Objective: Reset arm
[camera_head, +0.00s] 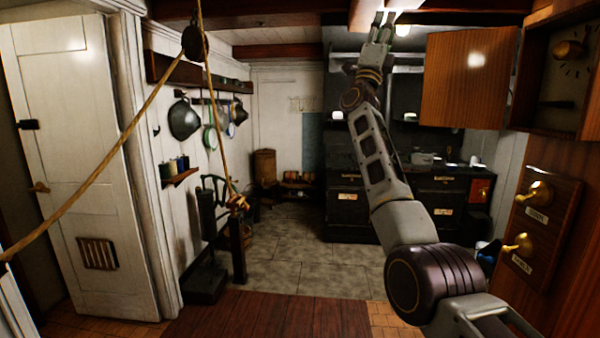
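My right arm (380,165) comes in from the bottom right and reaches up past the middle of the view. My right gripper (381,20) is at its upper end, near the ceiling beams, with its fingers pointing up. The fingertips look a little apart and I see nothing held between them, but they are small in the view. My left arm and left gripper do not show.
An open wooden cabinet door (470,78) hangs right of my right gripper. A panel with brass knobs (540,230) is at the right. A rope (110,155) crosses the left. A dark stove (350,200) stands behind. The tiled floor (300,255) has free room.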

